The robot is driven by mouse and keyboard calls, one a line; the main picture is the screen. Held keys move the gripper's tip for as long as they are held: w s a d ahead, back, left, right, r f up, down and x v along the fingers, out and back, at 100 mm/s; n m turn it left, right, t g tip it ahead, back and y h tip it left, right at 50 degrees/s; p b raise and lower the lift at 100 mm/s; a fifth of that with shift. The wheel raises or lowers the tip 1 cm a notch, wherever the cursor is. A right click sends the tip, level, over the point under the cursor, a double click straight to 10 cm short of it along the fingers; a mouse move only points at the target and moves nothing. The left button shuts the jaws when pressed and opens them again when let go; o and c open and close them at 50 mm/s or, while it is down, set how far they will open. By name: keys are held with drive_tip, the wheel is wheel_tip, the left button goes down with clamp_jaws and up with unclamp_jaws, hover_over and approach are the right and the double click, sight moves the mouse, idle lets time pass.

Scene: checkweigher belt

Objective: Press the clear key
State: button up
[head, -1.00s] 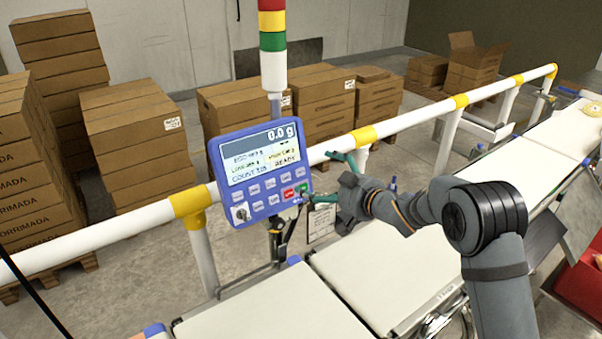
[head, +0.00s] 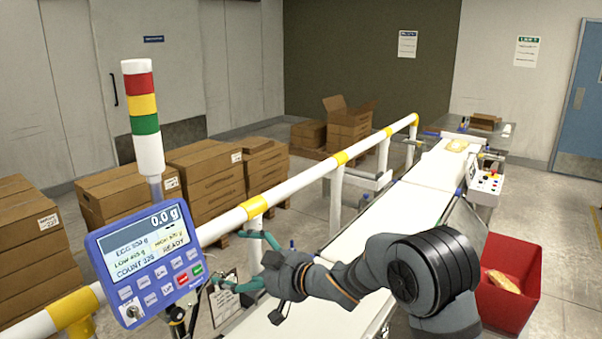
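The blue weigher panel (head: 148,257) stands at the left in the head view, tilted, with a lit screen (head: 146,242) reading 0.0 g, COUNT and READY. Below the screen are rows of pale keys (head: 151,282), a red key (head: 183,283) and a green key (head: 197,270). The key labels are too small to read, so I cannot tell which is the clear key. My gripper (head: 227,258) is just right of the panel, its teal fingers spread apart with nothing seen between them. The lower fingertip is close to the panel's right edge; I cannot tell whether they touch.
A white guard rail (head: 300,182) with yellow joints runs behind the belt (head: 375,228). A light tower (head: 142,115) rises above the panel. A clipboard (head: 222,300) hangs behind the lower finger. A red bin (head: 512,262) stands right. Stacked cartons (head: 205,185) are beyond the rail.

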drive_tip(key=shift+c, duration=1.2)
clamp_jaws()
idle(1.4)
